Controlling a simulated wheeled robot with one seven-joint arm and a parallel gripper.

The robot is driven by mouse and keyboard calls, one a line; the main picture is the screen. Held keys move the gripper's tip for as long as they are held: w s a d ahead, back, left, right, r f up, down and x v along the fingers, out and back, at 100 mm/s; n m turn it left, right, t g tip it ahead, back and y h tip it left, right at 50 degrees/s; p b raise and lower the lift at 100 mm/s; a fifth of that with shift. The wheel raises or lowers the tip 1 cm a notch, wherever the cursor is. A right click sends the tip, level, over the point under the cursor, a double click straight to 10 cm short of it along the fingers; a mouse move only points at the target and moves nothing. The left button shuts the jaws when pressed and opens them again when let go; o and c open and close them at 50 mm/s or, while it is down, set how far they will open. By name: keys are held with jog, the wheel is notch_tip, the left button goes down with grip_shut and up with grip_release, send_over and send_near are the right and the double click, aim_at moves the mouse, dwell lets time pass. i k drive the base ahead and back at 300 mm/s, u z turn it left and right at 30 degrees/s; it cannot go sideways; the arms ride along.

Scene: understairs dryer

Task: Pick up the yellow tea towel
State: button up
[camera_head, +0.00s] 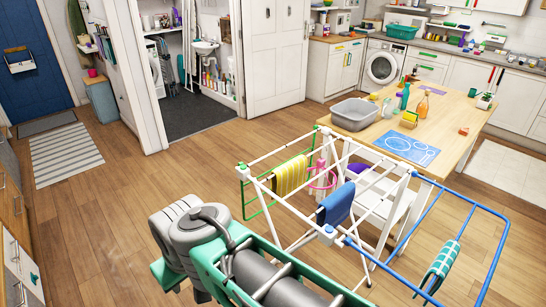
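The yellow tea towel (290,176), with faint stripes, hangs folded over a rail of the white drying rack (296,147), on the rack's left side. My grey and green arm is in the foreground at the bottom, apart from the towel in the picture. My gripper's fingers do not show. A blue cloth (337,203) hangs on the rack nearer to me, right of the yellow towel.
A pink ring hanger (322,179) hangs close beside the yellow towel. A wooden table (455,115) with a grey basin (354,114), bottles and a blue mat stands behind the rack. A white chair (385,200) is by the rack. The wooden floor (140,190) to the left is clear.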

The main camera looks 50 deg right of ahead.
aim_at(291, 175)
jog(key=z, duration=0.4)
jog(key=i, duration=2.1)
jog(key=z, duration=0.1)
